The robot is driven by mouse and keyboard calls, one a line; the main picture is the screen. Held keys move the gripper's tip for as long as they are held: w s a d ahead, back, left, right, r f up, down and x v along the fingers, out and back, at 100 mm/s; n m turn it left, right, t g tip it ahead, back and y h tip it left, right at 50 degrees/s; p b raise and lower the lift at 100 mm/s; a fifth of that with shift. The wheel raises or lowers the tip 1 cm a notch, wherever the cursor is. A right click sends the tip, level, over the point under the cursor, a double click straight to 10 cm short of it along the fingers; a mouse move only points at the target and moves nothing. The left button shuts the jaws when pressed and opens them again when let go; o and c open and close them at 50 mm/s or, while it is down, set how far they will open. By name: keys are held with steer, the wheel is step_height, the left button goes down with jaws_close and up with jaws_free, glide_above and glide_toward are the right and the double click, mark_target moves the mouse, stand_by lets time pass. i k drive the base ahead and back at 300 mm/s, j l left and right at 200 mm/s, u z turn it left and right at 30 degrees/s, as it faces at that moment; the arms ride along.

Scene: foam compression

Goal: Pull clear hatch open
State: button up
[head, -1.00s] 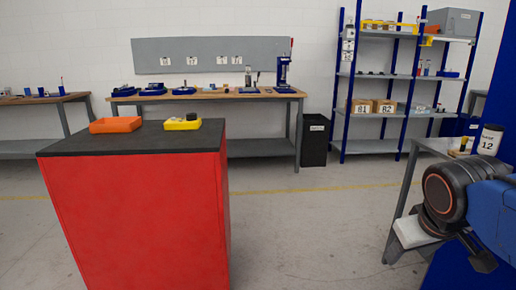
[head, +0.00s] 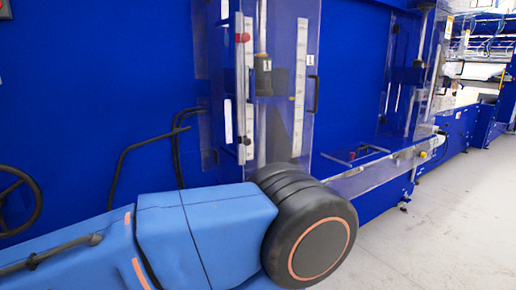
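The clear hatch (head: 282,112) is a see-through panel on the front of the tall blue machine, at upper centre in the head view. A dark upright handle (head: 315,95) is on its right edge. White scale strips and a metal rod show at or behind the clear panel. I cannot tell whether the hatch stands fully shut. My blue arm and its black round joint cross the lower left and cover the area below the hatch. My gripper is not in view.
To the right of the hatch is a recess with a dark frame (head: 356,154) and a clear low guard (head: 375,177) along its front. Grey floor (head: 440,240) is free at lower right.

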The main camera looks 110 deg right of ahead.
mark_target(367, 147)
steer(key=z, duration=1)
steer(key=j+z, duration=0.1)
steer(key=z, duration=1.85)
steer(key=k+z, duration=0.1)
steer(key=z, duration=0.4)
steer(key=i+z, duration=0.15)
steer(key=z, duration=1.15)
